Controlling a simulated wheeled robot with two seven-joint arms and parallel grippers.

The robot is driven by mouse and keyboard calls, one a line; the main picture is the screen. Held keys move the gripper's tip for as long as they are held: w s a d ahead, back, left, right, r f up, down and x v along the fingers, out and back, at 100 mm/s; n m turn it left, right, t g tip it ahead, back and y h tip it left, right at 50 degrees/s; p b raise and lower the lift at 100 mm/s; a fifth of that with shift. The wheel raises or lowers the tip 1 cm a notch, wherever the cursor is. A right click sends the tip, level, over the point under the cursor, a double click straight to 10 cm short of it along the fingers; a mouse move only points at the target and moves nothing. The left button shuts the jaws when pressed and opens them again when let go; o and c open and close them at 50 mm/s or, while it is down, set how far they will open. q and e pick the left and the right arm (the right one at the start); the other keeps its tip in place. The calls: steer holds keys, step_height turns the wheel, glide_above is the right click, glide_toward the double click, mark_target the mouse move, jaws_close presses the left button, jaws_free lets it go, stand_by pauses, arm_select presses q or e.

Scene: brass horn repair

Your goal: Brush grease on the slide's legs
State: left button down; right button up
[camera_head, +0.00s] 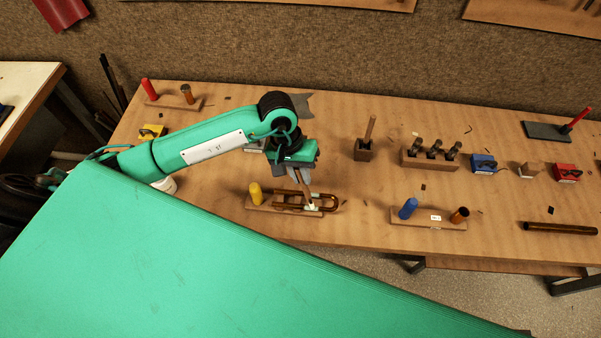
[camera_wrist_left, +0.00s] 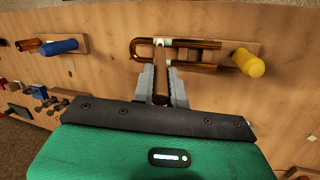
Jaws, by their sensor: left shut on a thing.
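The slide (camera_head: 287,206), a brassy U-shaped tube with two legs, lies level on a wooden stand (camera_head: 255,205) beside a yellow peg (camera_head: 255,193). In the left wrist view the slide (camera_wrist_left: 205,43) has its curved end at the left and its legs running right toward the yellow peg (camera_wrist_left: 248,62). My left gripper (camera_head: 301,174) is above the slide, shut on the wooden handle of a brush (camera_head: 305,190). The brush (camera_wrist_left: 161,82) also shows between the fingers in the left wrist view. Its pale tip is at the legs near the curve; contact is unclear. My right gripper is not in view.
A stand with a blue peg (camera_head: 408,208) is to the right, and a wooden block with an upright stick (camera_head: 363,149) is behind it. A block of dark tools (camera_head: 430,160) and a loose brown tube (camera_head: 560,228) lie farther right. Bare tabletop (camera_head: 345,235) lies between the stands.

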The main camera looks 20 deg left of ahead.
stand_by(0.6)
arm_select(q)
steer(key=shift+s+f+b, duration=0.1)
steer(key=shift+b, duration=0.3)
stand_by(0.3)
stand_by(0.5)
steer(key=shift+r, duration=0.65)
steer(key=shift+r+p, duration=0.6)
steer(key=shift+r, duration=2.3)
